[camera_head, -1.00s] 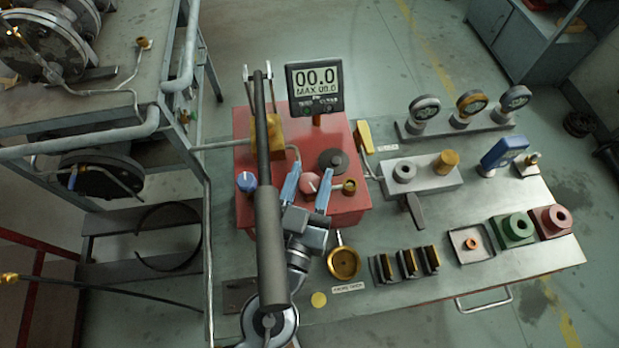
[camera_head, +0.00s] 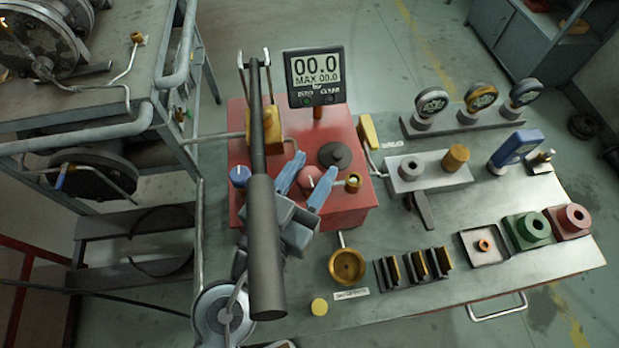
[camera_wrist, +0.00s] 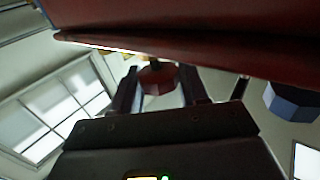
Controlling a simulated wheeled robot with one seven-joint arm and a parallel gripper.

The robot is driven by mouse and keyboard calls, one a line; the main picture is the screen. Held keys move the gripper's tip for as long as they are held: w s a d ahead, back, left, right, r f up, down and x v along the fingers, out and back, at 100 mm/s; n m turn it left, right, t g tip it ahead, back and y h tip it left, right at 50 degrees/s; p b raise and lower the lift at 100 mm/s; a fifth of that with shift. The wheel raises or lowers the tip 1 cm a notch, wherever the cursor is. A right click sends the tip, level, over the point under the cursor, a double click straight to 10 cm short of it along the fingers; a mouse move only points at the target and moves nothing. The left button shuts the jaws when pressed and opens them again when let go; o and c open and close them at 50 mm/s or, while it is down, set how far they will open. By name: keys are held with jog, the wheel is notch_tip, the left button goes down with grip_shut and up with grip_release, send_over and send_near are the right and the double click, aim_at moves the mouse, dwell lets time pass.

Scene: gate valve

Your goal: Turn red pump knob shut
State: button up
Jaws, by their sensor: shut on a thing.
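The red knob (camera_head: 308,177) is on the front of the red pump box (camera_head: 345,213), between a blue knob (camera_head: 239,175) and a brass fitting (camera_head: 354,183). My gripper (camera_head: 311,178) has its two blue fingers on either side of the red knob and is shut on it. A pale mark shows on the knob's face. In the wrist view the red knob (camera_wrist: 157,76) sits between the dark fingertips, under the box's dark red edge. The fingers hide part of its sides.
The pump's long dark handle (camera_head: 264,240) rises in front of my wrist and hides part of it. A display (camera_head: 316,75) above the box reads 00.0. A brass gauge (camera_head: 347,266) stands at the box's front. Gauges and blocks fill the table's right side.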

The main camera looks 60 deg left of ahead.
aim_at(301, 186)
jog(key=shift+m+t+h+b, duration=0.7)
jog(key=shift+h+b, duration=0.4)
jog(key=shift+b, duration=0.5)
jog(key=o, duration=1)
jog(key=shift+c, duration=0.2)
jog(key=b+v, duration=0.2)
jog(key=v, duration=0.5)
jog(key=shift+f+b, duration=0.15)
jog(key=shift+b, duration=0.2)
jog(key=shift+s+d, duration=0.15)
jog(key=shift+s, duration=0.2)
jog(key=shift+s, duration=0.1)
